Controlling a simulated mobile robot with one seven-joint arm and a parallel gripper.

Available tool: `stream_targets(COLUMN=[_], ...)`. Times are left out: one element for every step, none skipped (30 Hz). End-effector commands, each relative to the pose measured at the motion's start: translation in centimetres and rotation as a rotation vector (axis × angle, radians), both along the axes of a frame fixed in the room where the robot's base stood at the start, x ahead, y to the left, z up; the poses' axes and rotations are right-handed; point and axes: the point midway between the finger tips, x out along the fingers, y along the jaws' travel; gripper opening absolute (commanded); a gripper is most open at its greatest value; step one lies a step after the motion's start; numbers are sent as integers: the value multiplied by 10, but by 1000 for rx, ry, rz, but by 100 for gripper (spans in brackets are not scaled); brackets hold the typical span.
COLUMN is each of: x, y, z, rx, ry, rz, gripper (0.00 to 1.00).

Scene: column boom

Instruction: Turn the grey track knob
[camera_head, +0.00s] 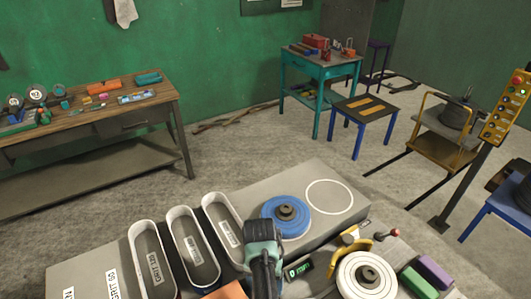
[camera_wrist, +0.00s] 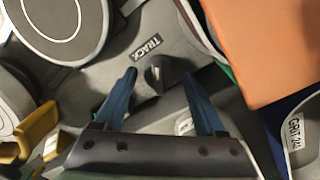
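In the wrist view, the small grey track knob (camera_wrist: 155,74) sits on a grey panel beside a dark label reading TRACK (camera_wrist: 145,50). My gripper (camera_wrist: 159,76) is open, its two blue fingers spread apart. The knob appears in the gap between the fingertips, with space on both sides in the picture. I cannot tell how far the fingertips are above the panel. In the head view, my teal wrist (camera_head: 263,238) is over the front of the bench, and the knob is hidden.
An orange block (camera_wrist: 255,45) is close to the right finger in the wrist view. A round grey disc (camera_wrist: 60,22) and a yellow part (camera_wrist: 38,128) lie left. Grit bins (camera_head: 152,258), a blue disc (camera_head: 285,216) and a yellow lever (camera_head: 345,240) surround my wrist on the bench.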

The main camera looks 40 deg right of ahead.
Motion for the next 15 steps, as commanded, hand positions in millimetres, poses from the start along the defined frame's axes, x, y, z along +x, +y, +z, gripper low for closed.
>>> stream_targets(x=[0,0,0,0,-1,-1,-1,-1,-1,0,0,0,0,1,1], y=[0,0,0,0,0,0,0,0,0,0,0,0,0,0,0], z=[0,0,0,-1,-1,-1,-1,-1,0,1,2,5,8,11,16], rx=[1,1,1,2,2,2,2,2,2,2,2,2,0,-1,-1], ry=[1,1,1,1,1,1,1,1,1,1,1,1,0,-1,-1], rz=[0,0,0,0,0,0,0,0,0,0,0,0,0,0,0], gripper=[78,78,78,78,78,78,78,78,78,78,78,78,78,78,78])
